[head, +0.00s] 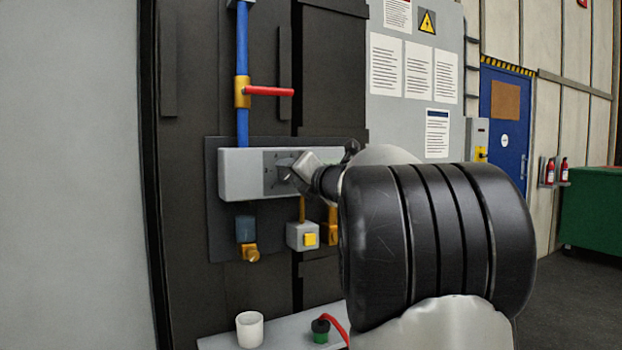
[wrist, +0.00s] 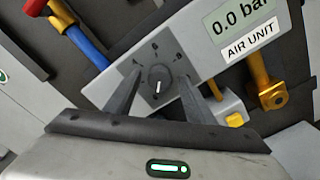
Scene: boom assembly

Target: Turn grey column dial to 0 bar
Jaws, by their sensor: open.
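The grey dial (wrist: 158,82) sits on a dark square plate on the front of the light grey air unit (wrist: 130,64). The dial has a white pointer line, with numbers such as 4, 6 and 8 around it. The unit's display (wrist: 240,18) reads 0.0 bar, above an "AIR UNIT" label. My gripper (wrist: 160,76) is open, with one finger on each side of the dial; I cannot tell whether either finger touches it. In the head view my gripper (head: 292,172) is at the air unit (head: 238,176) and hides most of the dial.
A blue pipe (head: 242,110) with a red-handled valve (head: 268,91) rises above the unit. Below are a yellow-button box (head: 303,236) and a brass fitting (head: 250,253). A white cup (head: 249,330) and a green-based plug (head: 320,332) stand on the shelf beneath.

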